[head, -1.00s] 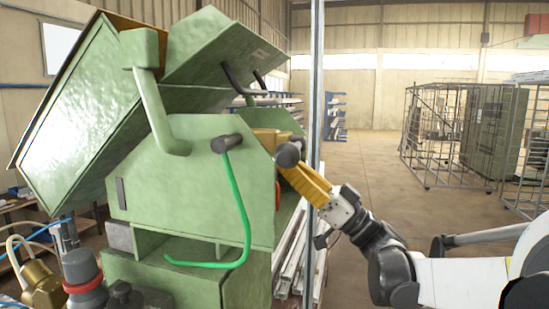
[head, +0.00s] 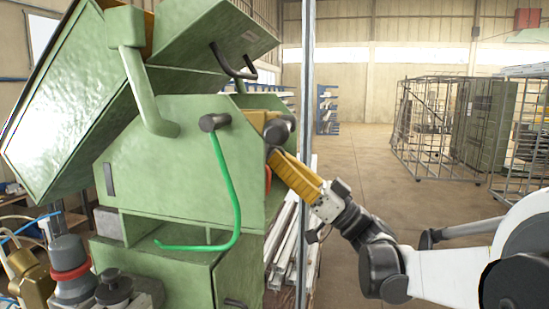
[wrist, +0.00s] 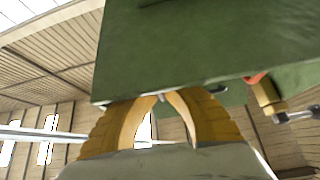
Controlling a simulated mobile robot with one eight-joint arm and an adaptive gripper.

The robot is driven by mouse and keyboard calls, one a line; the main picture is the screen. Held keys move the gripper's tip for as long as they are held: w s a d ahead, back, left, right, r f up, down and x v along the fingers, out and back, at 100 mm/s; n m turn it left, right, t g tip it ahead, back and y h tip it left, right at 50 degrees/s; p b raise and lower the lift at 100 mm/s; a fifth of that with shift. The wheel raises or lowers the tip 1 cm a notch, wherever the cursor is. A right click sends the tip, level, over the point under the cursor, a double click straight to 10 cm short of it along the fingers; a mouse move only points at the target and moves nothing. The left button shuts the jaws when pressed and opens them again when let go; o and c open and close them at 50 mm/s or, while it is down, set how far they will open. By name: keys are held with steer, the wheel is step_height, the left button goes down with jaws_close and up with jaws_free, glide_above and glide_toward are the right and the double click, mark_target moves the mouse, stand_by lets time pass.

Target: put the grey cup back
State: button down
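I cannot single out a grey cup for certain in either view. A dark grey rounded piece (head: 278,131) shows at the right side of the green machine (head: 175,170), just above my fingertips; I cannot tell whether it is a cup or a knob. My gripper (head: 272,156) has yellow fingers and reaches up and left against the machine's right side in the head view. In the wrist view the fingers (wrist: 162,97) curve in until their tips almost meet under the edge of a green panel (wrist: 200,45). No cup shows between them. The tips are partly hidden.
A bright green bent handle (head: 230,190) sticks out from the machine. A grey cylinder with a red band (head: 70,268) stands at lower left. Wire cages (head: 440,130) stand at the right; the floor between is clear.

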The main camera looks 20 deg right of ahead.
steer(key=shift+f, duration=0.2)
steer(key=c, duration=1.5)
jaws_free()
steer(key=shift+c, duration=0.2)
steer(key=v, duration=1.2)
